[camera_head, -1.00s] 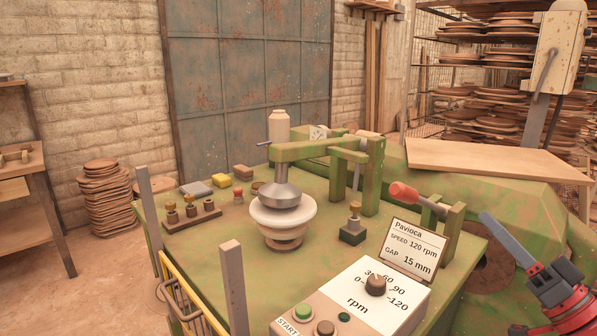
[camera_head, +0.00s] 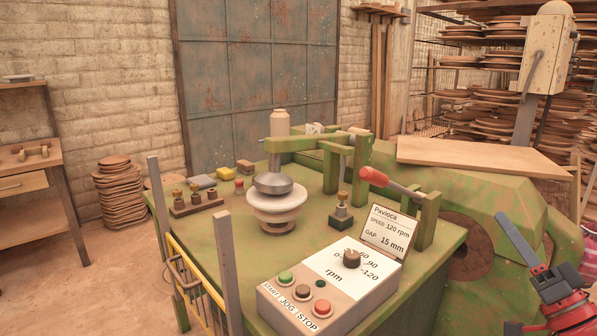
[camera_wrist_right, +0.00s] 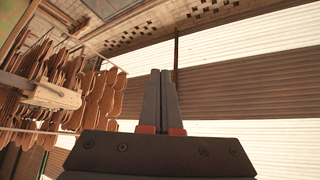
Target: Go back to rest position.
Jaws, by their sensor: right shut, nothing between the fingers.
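My right gripper (camera_wrist_right: 162,100) is shut and empty in the right wrist view, its two dark fingers side by side against a striped wall or roof. In the head view, part of my red and dark right arm (camera_head: 565,300) shows at the lower right, beside the green machine and apart from it. My left gripper is not in view.
The green machine table (camera_head: 225,270) carries a white bowl-shaped piece (camera_head: 276,205) under a metal press head, a lever with a red handle (camera_head: 374,177), and a control box (camera_head: 300,312). A wooden board (camera_head: 480,155) lies behind. Racks of brown discs (camera_head: 480,105) stand at the back right.

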